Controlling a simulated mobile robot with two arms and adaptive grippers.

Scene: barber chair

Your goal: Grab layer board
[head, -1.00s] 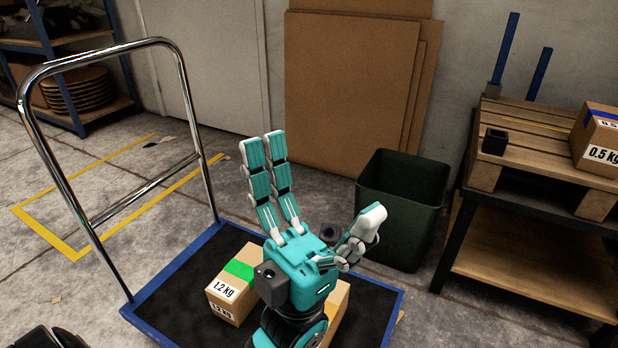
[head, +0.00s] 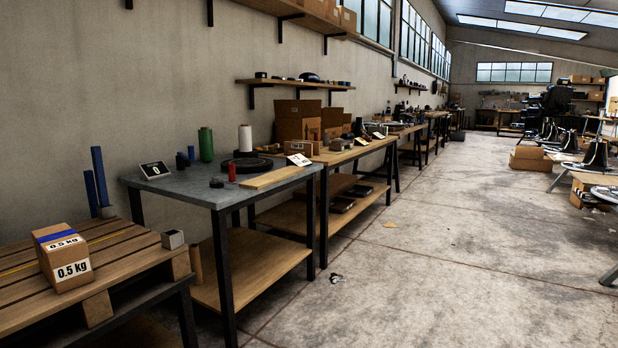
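Neither of my grippers is in view. The large brown sheets that leaned against the wall a second ago are out of this view. The only loose flat board I make out is a pale wooden strip (head: 271,178) lying on the near grey-topped table (head: 190,187); I cannot tell whether it is the layer board.
A wooden pallet (head: 110,250) at the lower left holds a box marked 0.5 kg (head: 63,258) and a small grey block (head: 172,239). Blue posts (head: 100,176) stand behind it. Workbenches (head: 345,152) line the left wall.

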